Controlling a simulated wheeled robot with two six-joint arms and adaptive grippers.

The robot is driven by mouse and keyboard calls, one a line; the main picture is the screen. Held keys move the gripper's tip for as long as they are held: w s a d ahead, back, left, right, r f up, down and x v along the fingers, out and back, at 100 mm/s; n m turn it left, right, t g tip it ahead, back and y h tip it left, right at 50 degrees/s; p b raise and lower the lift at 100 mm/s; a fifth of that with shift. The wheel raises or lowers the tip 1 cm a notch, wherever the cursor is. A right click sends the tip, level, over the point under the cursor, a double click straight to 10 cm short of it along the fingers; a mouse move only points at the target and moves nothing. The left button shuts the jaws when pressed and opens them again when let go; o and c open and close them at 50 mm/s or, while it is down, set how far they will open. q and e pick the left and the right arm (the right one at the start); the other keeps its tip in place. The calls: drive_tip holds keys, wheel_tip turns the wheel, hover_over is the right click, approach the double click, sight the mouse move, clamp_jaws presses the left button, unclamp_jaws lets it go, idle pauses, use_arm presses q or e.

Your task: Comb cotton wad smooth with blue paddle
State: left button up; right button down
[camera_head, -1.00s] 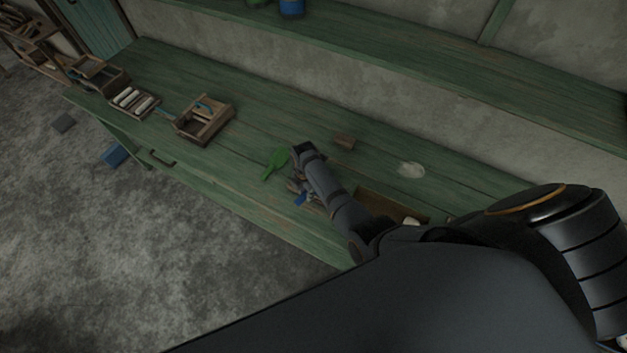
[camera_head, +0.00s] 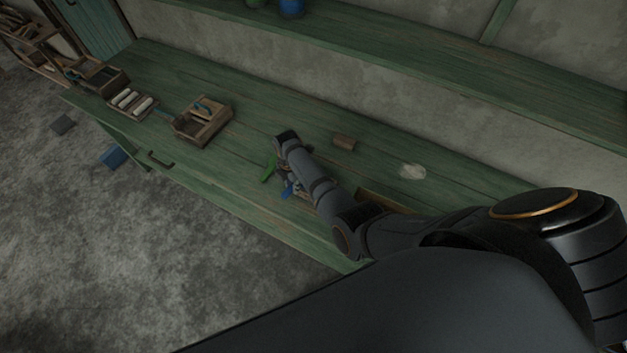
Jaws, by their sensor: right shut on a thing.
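The white cotton wad (camera_head: 412,172) lies flat on the green bench, to the right of my right arm. My right gripper (camera_head: 284,182) is low over the bench, largely hidden under its own wrist. It is shut on the blue paddle (camera_head: 287,190), of which only a small blue part shows. A green paddle (camera_head: 268,169) lies on the bench just left of the gripper, partly covered by it. I cannot tell whether the two paddles touch. My left gripper is out of view.
A small wooden block (camera_head: 344,142) lies behind my right arm. A wooden box (camera_head: 386,201) is mostly hidden by that arm. At left stand a wooden tray (camera_head: 205,136) and a rack of white rolls (camera_head: 145,107). The bench between block and wad is clear.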

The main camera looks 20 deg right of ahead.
drive_tip(key=shift+r, duration=2.8)
drive_tip(key=shift+s, duration=0.1)
